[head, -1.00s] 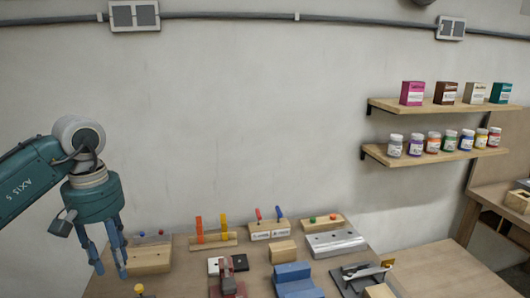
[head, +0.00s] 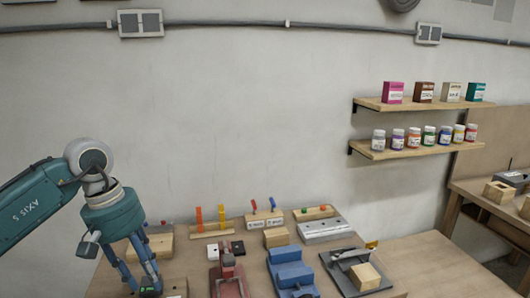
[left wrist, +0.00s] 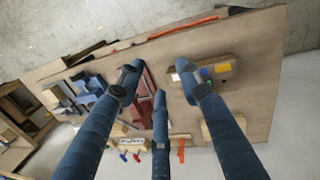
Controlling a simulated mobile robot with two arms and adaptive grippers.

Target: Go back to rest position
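My left gripper (head: 146,272) hangs at the left of the head view, fingers pointing down over the front left part of the wooden table (head: 197,272). In the left wrist view its blue fingers (left wrist: 160,82) are spread apart, with nothing held between them. A small block with blue and yellow tops (left wrist: 215,70) shows beyond one fingertip in that view; the fingertip partly covers it. My right gripper is in neither view.
The table holds a red vise-like fixture (head: 228,275), a blue stepped block (head: 291,272), a grey fixture with a wooden block (head: 365,276) and peg blocks at the back. Two wall shelves (head: 425,104) with boxes and jars hang right. The table's right part (head: 425,262) is bare.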

